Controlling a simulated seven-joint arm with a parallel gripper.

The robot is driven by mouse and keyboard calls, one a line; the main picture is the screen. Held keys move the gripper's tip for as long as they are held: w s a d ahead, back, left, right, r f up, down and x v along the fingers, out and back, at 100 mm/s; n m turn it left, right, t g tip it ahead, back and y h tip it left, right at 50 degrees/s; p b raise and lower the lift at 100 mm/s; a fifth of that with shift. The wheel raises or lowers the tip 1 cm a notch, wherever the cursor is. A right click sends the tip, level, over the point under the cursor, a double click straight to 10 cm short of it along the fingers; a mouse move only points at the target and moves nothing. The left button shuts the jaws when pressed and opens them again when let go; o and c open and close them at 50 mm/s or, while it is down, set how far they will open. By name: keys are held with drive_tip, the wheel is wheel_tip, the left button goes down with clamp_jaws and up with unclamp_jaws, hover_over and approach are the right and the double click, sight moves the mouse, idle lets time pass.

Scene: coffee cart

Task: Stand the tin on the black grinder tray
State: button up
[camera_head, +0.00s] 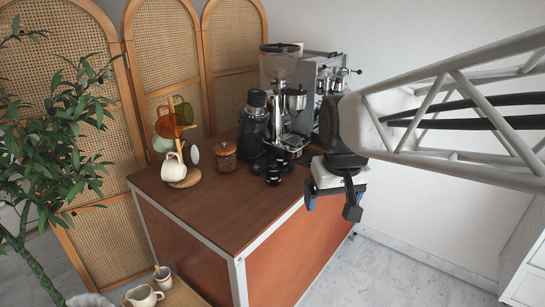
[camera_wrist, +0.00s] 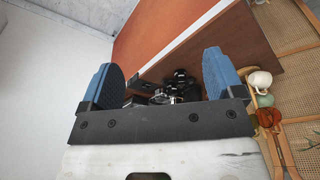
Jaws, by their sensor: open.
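A small brown lidded container (camera_head: 225,156), which looks like the tin, stands upright on the brown cart top, left of the coffee grinder (camera_head: 280,68). The black grinder tray (camera_head: 287,144) is low at the front of the grinder and partly crowded by dark items. My gripper (camera_head: 332,204) is out past the cart's right edge, to the right of the tin and well apart from it. In the wrist view the blue fingers of my gripper (camera_wrist: 160,65) are spread with nothing held between them. I cannot pick out the tin in the wrist view.
A tall dark canister (camera_head: 254,118) stands between the tin and the grinder. A black tamper-like piece (camera_head: 273,176) stands before the grinder. A mug tree (camera_head: 184,180) stands left, the espresso machine (camera_head: 325,85) behind. The front of the cart top (camera_head: 215,215) is clear.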

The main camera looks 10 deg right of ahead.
drive_tip(key=s+f, duration=0.4)
drive_tip(key=s, duration=0.8)
drive_tip(key=shift+s+f+m, duration=0.2)
drive_tip(key=shift+f+m, duration=0.1)
drive_tip(key=shift+m, duration=0.1)
drive_tip(key=shift+d, duration=0.1)
